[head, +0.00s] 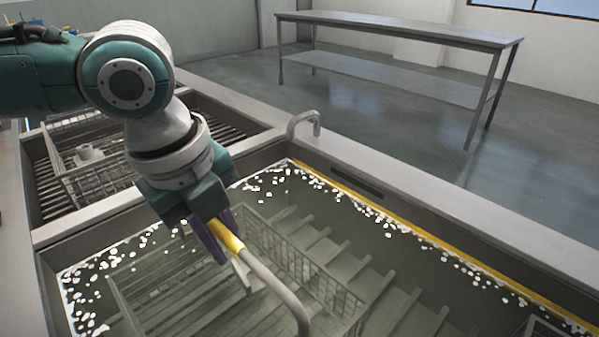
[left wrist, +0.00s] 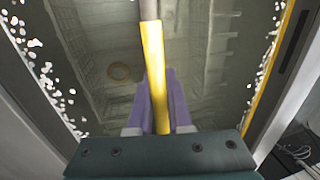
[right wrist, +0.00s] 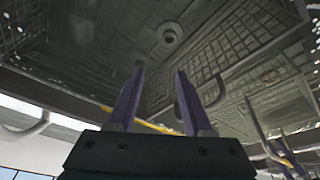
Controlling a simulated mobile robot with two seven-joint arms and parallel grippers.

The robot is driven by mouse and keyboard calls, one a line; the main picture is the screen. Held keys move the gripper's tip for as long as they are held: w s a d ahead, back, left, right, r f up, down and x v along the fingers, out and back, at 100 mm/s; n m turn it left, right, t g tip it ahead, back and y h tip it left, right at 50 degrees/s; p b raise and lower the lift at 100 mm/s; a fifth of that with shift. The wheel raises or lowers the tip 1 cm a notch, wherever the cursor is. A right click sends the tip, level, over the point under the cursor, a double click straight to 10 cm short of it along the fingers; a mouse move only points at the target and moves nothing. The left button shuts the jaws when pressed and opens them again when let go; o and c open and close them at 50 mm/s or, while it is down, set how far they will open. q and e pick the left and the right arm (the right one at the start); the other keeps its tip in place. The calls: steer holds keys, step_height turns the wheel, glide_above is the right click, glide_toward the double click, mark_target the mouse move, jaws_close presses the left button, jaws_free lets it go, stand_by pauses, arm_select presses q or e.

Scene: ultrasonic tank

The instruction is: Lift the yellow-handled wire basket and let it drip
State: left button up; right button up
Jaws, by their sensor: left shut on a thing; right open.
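My left gripper (head: 225,238) is shut on the yellow handle (head: 227,236) of the wire basket (head: 300,265). In the left wrist view the handle (left wrist: 155,75) runs between the two purple fingers, with a grey bar leading on from it. The basket's wire mesh looks to be down in the murky liquid of the tank (head: 470,225); its lower parts are blurred. White foam bits float along the tank's edges. My right gripper (right wrist: 158,85) is out of the head view; the right wrist view shows its fingers apart with nothing between them.
Left of the tank is a second basin with a slatted floor and another wire basket (head: 95,180) holding a small white part (head: 88,155). A curved grey spout (head: 303,124) stands on the tank's back rim. A steel table (head: 400,28) stands on the open floor behind.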

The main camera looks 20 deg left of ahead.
arm_select(q)
jaws_close()
steer(key=shift+r, duration=0.2)
steer(key=shift+r, duration=0.25)
step_height(320, 180, up, 22)
steer(key=p, duration=0.7)
stand_by(5.5)
